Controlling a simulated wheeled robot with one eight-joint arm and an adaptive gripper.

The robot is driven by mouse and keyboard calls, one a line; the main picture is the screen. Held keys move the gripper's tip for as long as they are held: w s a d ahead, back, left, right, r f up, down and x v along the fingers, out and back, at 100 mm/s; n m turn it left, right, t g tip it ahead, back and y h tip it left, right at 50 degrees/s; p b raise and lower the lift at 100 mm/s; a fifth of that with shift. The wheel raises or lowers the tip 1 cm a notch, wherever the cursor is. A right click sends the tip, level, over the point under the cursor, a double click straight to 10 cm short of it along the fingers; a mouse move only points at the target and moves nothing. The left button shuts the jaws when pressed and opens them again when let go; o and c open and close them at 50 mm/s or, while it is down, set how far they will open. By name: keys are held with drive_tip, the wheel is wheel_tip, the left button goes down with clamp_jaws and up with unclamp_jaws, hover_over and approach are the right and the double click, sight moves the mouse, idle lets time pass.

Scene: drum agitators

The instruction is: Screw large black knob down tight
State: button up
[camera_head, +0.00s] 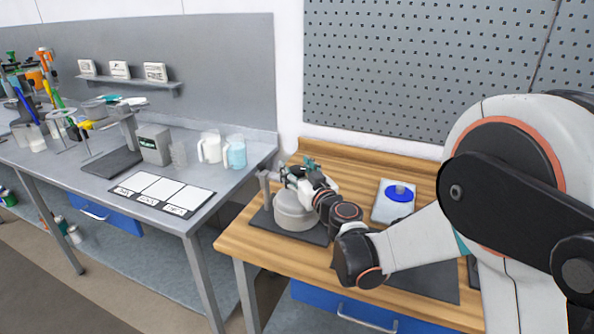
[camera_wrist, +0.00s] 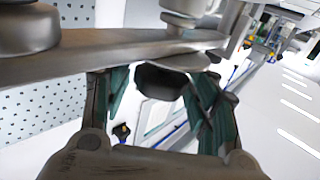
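The large black knob (camera_wrist: 162,82) shows in the wrist view, against a grey metal bar (camera_wrist: 75,58). My gripper (camera_wrist: 158,88) has one teal-padded finger on each side of it. The fingertips lie close to the knob's sides, but I cannot tell whether both touch it. In the head view my gripper (camera_head: 310,165) is over the agitator's grey drum (camera_head: 293,212), which stands on a dark mat on the wooden bench. The knob cannot be made out there, as my gripper and wrist cover that spot.
A white plate (camera_head: 381,213) with a blue disc (camera_head: 399,194) lies behind and right of my wrist. A grey lab table (camera_head: 235,181) stands to the left with a balance (camera_head: 154,144), jugs and other labware. A perforated wall panel (camera_head: 400,70) stands behind the bench.

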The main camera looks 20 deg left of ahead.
drive_tip(key=c, duration=0.6)
drive_tip(key=m+t+h, duration=0.2)
drive_tip(key=h, duration=0.1)
drive_tip(key=shift+s+a+m+t, duration=0.1)
drive_tip(key=shift+a+m+t, duration=0.05)
drive_tip(key=shift+m+t, duration=0.2)
drive_tip(key=m+t+h, duration=0.1)
drive_tip(key=m+h, duration=0.1)
drive_tip(key=h, duration=0.1)
drive_tip(key=m+t+h, duration=0.1)
drive_tip(key=m+h, duration=0.2)
drive_tip(key=h, duration=0.1)
drive_tip(key=shift+h, duration=0.6)
drive_tip(key=o, duration=1.1)
